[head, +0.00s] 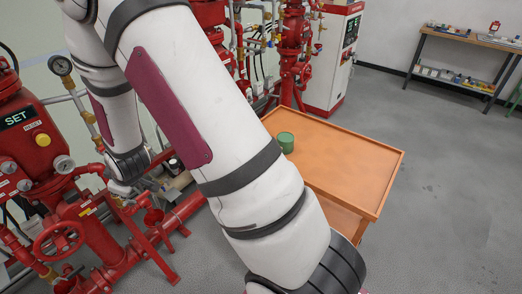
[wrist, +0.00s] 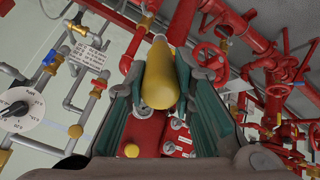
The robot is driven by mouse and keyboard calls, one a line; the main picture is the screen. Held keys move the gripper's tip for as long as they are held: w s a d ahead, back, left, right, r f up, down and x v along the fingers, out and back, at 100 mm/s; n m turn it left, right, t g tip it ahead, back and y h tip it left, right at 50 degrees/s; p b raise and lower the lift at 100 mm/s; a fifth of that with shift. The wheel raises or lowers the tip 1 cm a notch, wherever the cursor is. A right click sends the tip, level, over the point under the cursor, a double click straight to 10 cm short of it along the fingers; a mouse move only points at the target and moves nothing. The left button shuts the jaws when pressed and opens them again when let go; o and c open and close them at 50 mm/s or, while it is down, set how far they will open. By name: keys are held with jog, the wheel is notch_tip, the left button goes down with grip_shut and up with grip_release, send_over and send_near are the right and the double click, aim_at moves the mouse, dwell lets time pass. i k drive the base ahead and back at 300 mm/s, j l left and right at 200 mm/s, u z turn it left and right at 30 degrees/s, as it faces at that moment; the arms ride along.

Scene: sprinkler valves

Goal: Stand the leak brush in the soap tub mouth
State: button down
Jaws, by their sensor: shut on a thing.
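In the wrist view my gripper (wrist: 164,82) is shut on a yellow, rounded handle, which I take to be the leak brush (wrist: 160,78). The brush's bristles cannot be made out. In the head view a small green round tub (head: 286,142), likely the soap tub, stands on the orange cart (head: 345,160) near its left edge, partly beside my arm. Its mouth is too small to judge. My gripper does not show clearly in the head view.
Red pipes and valves with handwheels (head: 60,238) fill the left. A red and white cabinet (head: 333,62) stands behind the cart. A workbench (head: 465,60) with small items is at the back right. The cart top is mostly bare, and the floor on the right is clear.

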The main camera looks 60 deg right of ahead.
aim_at(285, 147)
jog(key=k+z, duration=0.15)
jog(key=z, duration=1.05)
jog(key=i+j+z, duration=0.2)
jog(key=j, duration=0.15)
jog(key=j+z, duration=0.15)
jog(key=j, duration=0.15)
jog(key=i+j+z, duration=0.2)
jog(key=j, duration=0.2)
jog(key=j+z, duration=0.2)
jog(key=j, duration=0.15)
jog(key=i+j, duration=0.25)
jog(key=i, duration=0.25)
